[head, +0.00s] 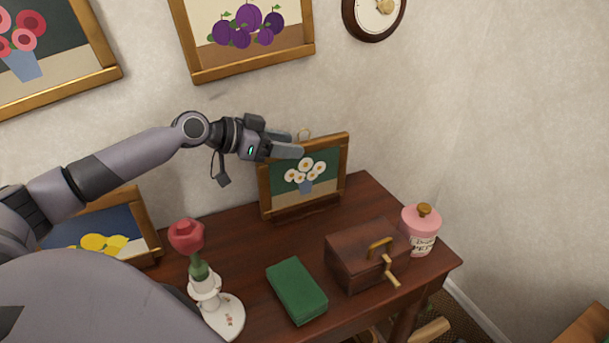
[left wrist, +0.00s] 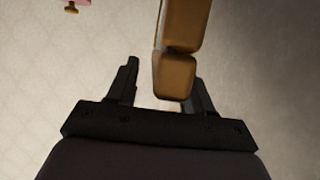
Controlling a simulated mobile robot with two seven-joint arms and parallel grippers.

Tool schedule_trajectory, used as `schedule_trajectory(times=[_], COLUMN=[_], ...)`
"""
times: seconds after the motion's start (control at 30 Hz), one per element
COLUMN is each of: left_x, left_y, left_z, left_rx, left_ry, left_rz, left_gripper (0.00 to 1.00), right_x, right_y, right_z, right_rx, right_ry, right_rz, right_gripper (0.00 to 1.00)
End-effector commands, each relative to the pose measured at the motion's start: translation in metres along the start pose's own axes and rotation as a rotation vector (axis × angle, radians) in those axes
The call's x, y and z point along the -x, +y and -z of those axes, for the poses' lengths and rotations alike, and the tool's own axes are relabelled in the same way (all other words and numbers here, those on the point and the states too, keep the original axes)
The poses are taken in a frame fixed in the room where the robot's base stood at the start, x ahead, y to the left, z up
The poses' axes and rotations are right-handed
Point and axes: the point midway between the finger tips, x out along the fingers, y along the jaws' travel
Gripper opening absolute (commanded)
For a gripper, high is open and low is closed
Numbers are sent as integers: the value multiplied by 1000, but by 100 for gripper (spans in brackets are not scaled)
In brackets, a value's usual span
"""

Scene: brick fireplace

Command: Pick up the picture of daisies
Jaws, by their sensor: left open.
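The picture of daisies (head: 328,168) stands upright in a gold wooden frame at the back of the brown table. It shows white flowers in a blue vase on green. My left gripper (head: 298,144) is open at the upper left corner of the frame, with a finger overlapping the top edge. In the left wrist view, the gold frame (left wrist: 182,40) reaches down between the spread fingers (left wrist: 163,85), closer to the right finger. I cannot tell whether either finger touches it. My right gripper is not in view.
On the table (head: 235,238) are a rose in a white holder (head: 207,285), a green book (head: 297,290), a brown box with a crank (head: 362,258) and a pink jar (head: 421,228). A lemon picture (head: 95,235) stands left. A plum picture (head: 243,35) hangs above.

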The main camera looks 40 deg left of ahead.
Motion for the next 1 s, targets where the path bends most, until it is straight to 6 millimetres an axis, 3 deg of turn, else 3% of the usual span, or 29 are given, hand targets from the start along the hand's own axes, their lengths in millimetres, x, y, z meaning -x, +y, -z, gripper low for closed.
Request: schedule_trajectory(times=[0.2,0.37,0.77,1.0], left_x=[0,0,1,10], left_y=[0,0,0,-1], left_z=[0,0,3,25], left_rx=[0,0,-1,-4], left_ry=[-1,-1,3,5], left_rz=[0,0,1,2], left_gripper=[51,0,0,0], right_x=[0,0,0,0], right_y=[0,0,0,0], right_z=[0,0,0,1], right_rx=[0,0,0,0], right_ry=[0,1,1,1], right_rz=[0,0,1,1], right_gripper=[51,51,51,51])
